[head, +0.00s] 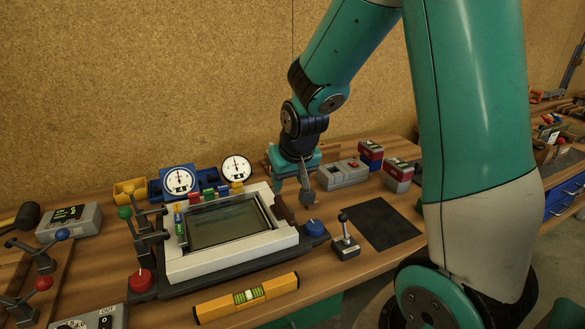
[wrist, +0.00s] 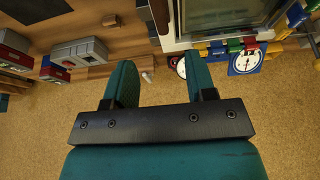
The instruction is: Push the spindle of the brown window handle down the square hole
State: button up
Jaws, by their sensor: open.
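A brown window handle (head: 283,208) is at the right side of the white window frame (head: 205,263) in the head view. A dark brown piece at the frame's edge in the wrist view looks like the same handle (wrist: 160,14). My gripper (head: 293,190) is above the bench, behind and slightly right of the handle. In the wrist view its two teal fingers (wrist: 160,72) are apart with nothing held between them. The handle lies beyond the fingertips, apart from them. The spindle and the square hole cannot be made out.
A black mat (head: 378,222) lies bare to the right. A small lever box (head: 345,245) and a blue knob (head: 315,228) stand near the frame. A yellow level (head: 247,297) lies in front. Dial gauges (head: 179,180) and grey boxes (head: 343,174) stand behind.

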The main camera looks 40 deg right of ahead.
jog(key=shift+v, duration=2.2)
jog(key=s+a+r+n+g+y, duration=0.2)
jog(key=s+a+n, duration=0.3)
jog(key=s+a, duration=0.4)
jog(key=s+a+r+n+g+y, duration=0.2)
jog(key=s+a+n, duration=0.3)
jog(key=s+a, duration=0.4)
jog(key=a+r+y, duration=0.1)
jog(key=a, duration=0.2)
jog(key=shift+s+a+r, duration=0.15)
jog(key=shift+s+a, duration=0.05)
jog(key=shift+s, duration=0.15)
